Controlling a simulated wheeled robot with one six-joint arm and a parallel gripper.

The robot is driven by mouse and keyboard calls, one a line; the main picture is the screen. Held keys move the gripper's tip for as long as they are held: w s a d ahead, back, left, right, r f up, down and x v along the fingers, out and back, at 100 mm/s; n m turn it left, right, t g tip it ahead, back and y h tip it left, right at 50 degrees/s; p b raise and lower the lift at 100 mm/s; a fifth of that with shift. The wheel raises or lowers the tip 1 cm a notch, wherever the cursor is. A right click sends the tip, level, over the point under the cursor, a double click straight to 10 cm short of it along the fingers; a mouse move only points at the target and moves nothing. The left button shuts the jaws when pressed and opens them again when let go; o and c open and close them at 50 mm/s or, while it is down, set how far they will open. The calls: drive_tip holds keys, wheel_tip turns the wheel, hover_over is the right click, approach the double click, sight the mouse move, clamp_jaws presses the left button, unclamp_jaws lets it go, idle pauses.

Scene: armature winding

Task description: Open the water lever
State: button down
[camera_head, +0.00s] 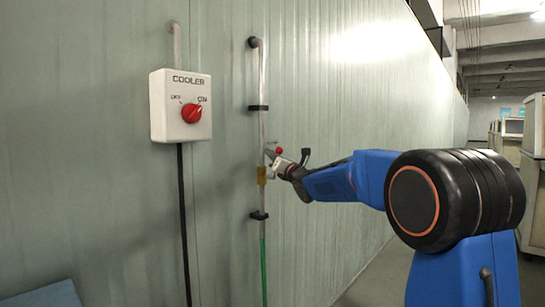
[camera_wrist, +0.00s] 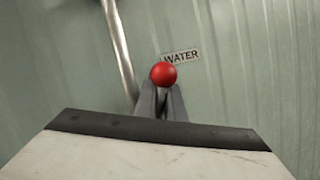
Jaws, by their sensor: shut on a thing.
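The water lever's red ball knob (camera_wrist: 163,74) shows in the middle of the wrist view, right at the tips of my gripper (camera_wrist: 161,98). The two fingers are close together around the lever just below the knob, and they hide the part between them. In the head view my gripper (camera_head: 275,157) is at the vertical pipe on the wall, and the red knob (camera_head: 279,150) shows at its tip. A brass-coloured valve part (camera_head: 262,175) sits on the pipe beside the gripper. A "WATER" label (camera_wrist: 181,57) is on the wall behind the knob.
The metal pipe (camera_head: 263,84) runs down the green panel wall, with black clamps and a green hose (camera_head: 263,262) below. A white cooler box (camera_head: 181,105) with a red dial is on the wall to the left. Grey cabinets (camera_head: 534,180) stand at the far right.

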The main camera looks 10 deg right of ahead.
drive_tip(key=shift+f, duration=0.15)
drive_tip(key=c, duration=1.8)
unclamp_jaws()
drive_tip(key=shift+c, duration=0.2)
drive_tip(key=v, duration=1.7)
drive_tip(key=shift+s, duration=0.2)
drive_tip(key=shift+d, duration=0.1)
drive_tip(key=shift+c, duration=0.3)
